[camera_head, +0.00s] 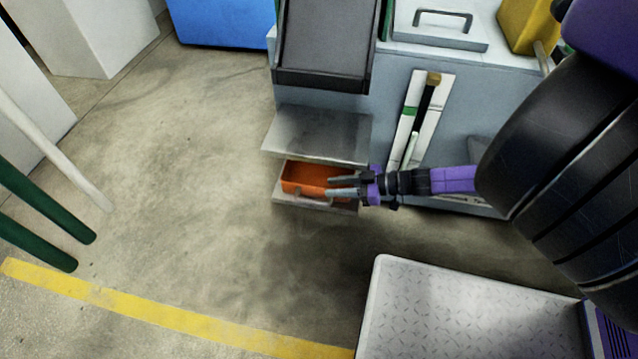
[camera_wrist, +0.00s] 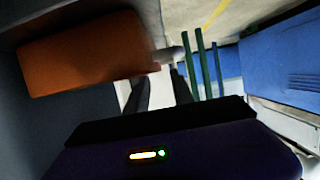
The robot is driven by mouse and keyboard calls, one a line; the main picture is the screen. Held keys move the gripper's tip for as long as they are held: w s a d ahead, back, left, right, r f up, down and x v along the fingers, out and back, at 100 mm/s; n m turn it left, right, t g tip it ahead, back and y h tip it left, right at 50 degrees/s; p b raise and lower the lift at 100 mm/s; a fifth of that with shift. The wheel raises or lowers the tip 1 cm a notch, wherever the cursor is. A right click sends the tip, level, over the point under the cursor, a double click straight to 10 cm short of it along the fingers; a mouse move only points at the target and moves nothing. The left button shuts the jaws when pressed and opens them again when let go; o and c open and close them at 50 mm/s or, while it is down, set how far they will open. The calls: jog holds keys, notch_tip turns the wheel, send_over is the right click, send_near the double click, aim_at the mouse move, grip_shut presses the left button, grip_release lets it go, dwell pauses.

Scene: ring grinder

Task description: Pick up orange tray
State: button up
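The orange tray (camera_head: 305,177) sits on a low grey shelf (camera_head: 283,197) under a metal plate at the machine's front. My gripper (camera_head: 330,186) reaches in from the right, and its two fingers overlap the tray's right part in the head view. In the wrist view the tray (camera_wrist: 80,55) lies at upper left, beside the fingers. The fingers of my gripper (camera_wrist: 160,85) stand apart, with bright floor between them. A small pale part shows near the tray's end, blurred. I cannot tell whether a finger touches the tray.
A metal plate (camera_head: 318,134) overhangs the tray closely. The grey machine (camera_head: 440,65) stands behind. A pale treaded platform (camera_head: 460,315) is at lower right. Green posts (camera_head: 45,200) stand at left, and a blue box (camera_head: 222,20) at the back. Floor left of the tray is clear.

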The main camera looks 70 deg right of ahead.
aim_at(315, 187)
jog(key=b+x, duration=0.1)
jog(key=x, duration=0.2)
jog(key=b+x, duration=0.2)
jog(key=x, duration=0.1)
jog(key=shift+w+d+f+b, duration=0.2)
jog(key=shift+w+f+b, duration=0.1)
jog(key=shift+w, duration=0.05)
grip_shut()
dwell(1.1)
